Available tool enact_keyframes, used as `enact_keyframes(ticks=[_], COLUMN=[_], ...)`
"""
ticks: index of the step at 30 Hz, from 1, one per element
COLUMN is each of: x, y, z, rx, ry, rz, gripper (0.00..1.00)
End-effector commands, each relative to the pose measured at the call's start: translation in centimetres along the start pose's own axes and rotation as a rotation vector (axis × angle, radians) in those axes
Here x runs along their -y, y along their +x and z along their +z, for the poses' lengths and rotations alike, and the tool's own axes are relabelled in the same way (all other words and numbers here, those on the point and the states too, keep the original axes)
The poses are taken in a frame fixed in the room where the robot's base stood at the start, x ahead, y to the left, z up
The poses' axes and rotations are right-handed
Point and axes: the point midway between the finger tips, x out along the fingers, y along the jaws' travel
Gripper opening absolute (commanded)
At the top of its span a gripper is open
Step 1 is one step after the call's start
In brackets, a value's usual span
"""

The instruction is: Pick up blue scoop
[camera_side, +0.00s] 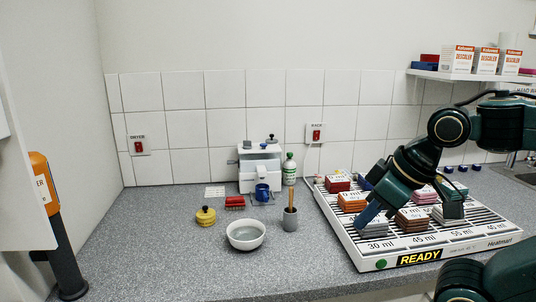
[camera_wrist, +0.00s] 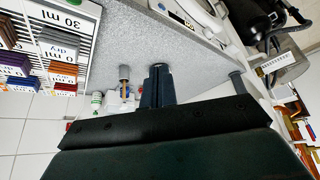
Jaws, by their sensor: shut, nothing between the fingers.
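My gripper (camera_side: 368,217) points down and left over the left part of the slatted tray in the side view. Its narrow blue-grey fingers are together and hold nothing. In the wrist view the closed fingers (camera_wrist: 157,72) stand up in the middle over the grey worktop. A small blue cup-like thing (camera_side: 262,193) sits at the front of the white machine, left of and apart from my gripper; I cannot tell whether it is the blue scoop. No clear scoop shape shows in the wrist view, where my fingers and gripper body hide part of the scene.
The slatted tray (camera_side: 349,238) holds several coloured stacks close to my gripper. A white bowl (camera_side: 246,236), a yellow pot (camera_side: 205,217), a grey cup with a wooden-handled tool (camera_side: 290,222) and a bottle (camera_side: 289,169) stand left. The front left worktop is clear.

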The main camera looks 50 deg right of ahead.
Motion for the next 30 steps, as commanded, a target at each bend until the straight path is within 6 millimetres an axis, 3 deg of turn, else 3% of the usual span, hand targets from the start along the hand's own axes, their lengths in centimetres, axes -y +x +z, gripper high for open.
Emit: enact_keyframes(ticks=[13, 23, 30], x=[0.00, 0.00, 0.00], y=[0.00, 0.00, 0.00], z=[0.00, 0.00, -0.01], rx=[0.000, 0.000, 0.000], ry=[0.000, 0.000, 0.000], rz=[0.000, 0.000, 0.000], gripper=[0.00, 0.61, 0.61])
